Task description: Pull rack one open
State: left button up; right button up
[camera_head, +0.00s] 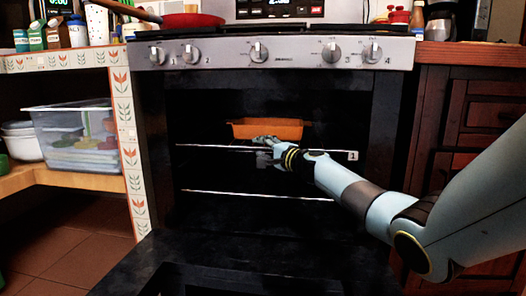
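The oven (362,185) stands in front of me with its door down and its dark inside showing. Rack one (325,150) is the upper wire rack, with a small "1" tag at its right end. An orange baking dish (268,128) sits on or just above this rack. My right gripper (266,141) reaches into the oven from the right and is at the front bar of rack one, just below the dish. Its fingers are small and dark here, so I cannot tell whether they grip the bar. My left gripper is not in view.
A second rack (258,195) lies lower in the oven. The open door (240,250) spreads out below. A clear plastic bin (80,140) is on the left shelf. A red pan (192,21) is on the stovetop, above the knobs. Dark wood cabinets (485,115) stand at right.

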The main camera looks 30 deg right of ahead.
jog(key=shift+c, duration=0.4)
grip_shut()
jog(key=shift+f, duration=0.1)
jog(key=shift+s+a, duration=0.1)
jog(key=shift+s, duration=0.05)
